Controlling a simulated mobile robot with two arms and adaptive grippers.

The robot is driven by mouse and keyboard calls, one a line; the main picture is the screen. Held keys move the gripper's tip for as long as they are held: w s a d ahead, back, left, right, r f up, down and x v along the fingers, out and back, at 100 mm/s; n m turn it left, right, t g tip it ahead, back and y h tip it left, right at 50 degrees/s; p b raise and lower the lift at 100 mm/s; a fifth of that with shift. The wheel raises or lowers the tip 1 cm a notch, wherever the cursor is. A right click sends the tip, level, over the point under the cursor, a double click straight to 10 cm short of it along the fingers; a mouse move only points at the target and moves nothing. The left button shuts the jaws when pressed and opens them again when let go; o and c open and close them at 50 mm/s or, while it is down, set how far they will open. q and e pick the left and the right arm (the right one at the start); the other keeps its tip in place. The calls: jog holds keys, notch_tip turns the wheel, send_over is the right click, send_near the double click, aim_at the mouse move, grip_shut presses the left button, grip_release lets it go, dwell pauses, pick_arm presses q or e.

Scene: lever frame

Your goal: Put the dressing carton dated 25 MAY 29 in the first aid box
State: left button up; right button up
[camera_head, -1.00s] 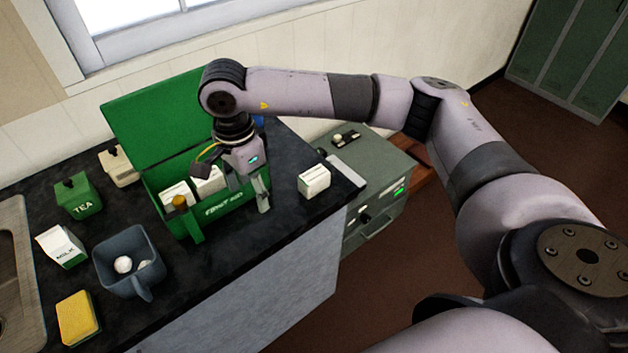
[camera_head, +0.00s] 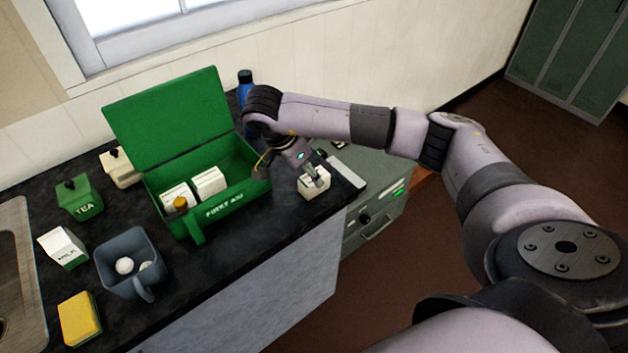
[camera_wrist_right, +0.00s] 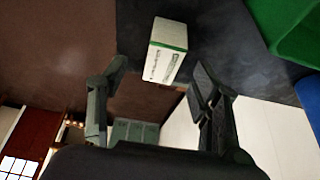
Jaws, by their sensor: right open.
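The green first aid box (camera_head: 222,208) stands on the dark counter with its lid up. Two white cartons (camera_head: 208,182) stand in it, beside a small orange-capped item (camera_head: 181,203). A single white carton (camera_head: 312,184) stands on the counter right of the box. In the right wrist view this carton (camera_wrist_right: 166,52) shows a green stripe and print too small to read. My right gripper (camera_head: 313,173) is at this carton in the head view. In the wrist view my right gripper (camera_wrist_right: 158,82) is open, with the carton beyond and between its fingertips. My left gripper is not in view.
A grey mug (camera_head: 130,262), milk carton (camera_head: 62,247), tea tin (camera_head: 79,198) and yellow sponge (camera_head: 78,318) stand left of the box. The counter's right edge is close to the single carton.

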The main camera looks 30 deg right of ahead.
jog(key=shift+d+f, duration=0.3)
jog(key=shift+f, duration=0.25)
jog(key=shift+d+f+p, duration=0.2)
jog(key=shift+f+p, duration=0.1)
jog(key=shift+p, duration=0.15)
jog(key=p+x, duration=0.1)
jog(key=x, duration=0.2)
jog(key=shift+w+d+f+p, duration=0.15)
jog(key=shift+w+f+p, duration=0.1)
jog(key=shift+p, duration=0.1)
jog(key=shift+d+f, duration=0.15)
jog(key=shift+f, duration=0.25)
jog(key=c, duration=1.2)
jog(key=shift+r, duration=0.1)
jog(key=shift+c, duration=0.2)
